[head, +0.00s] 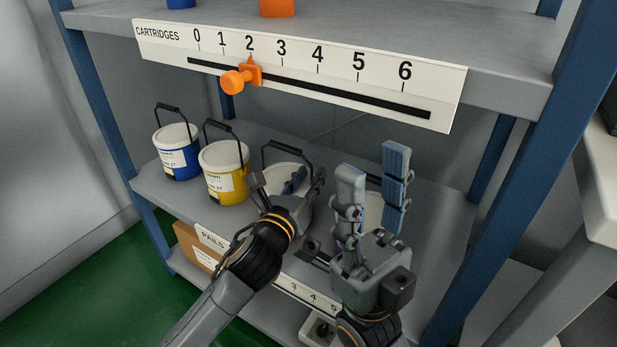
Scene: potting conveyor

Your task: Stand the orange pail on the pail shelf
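A third pail with a pale lid (284,163) and raised handle stands right of the yellow one, largely hidden by my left gripper (290,184). That gripper's finger opening is unclear. My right gripper (373,180) is open, fingers pointing up and apart. Another pale-lidded pail (372,205) shows partly behind its fingers.
Above is a shelf with a CARTRIDGES scale (300,75) and an orange slider (240,77) near 2. Blue posts (100,130) stand at both sides. A cardboard box (193,246) sits below the pail shelf. The shelf's right end (440,215) looks clear.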

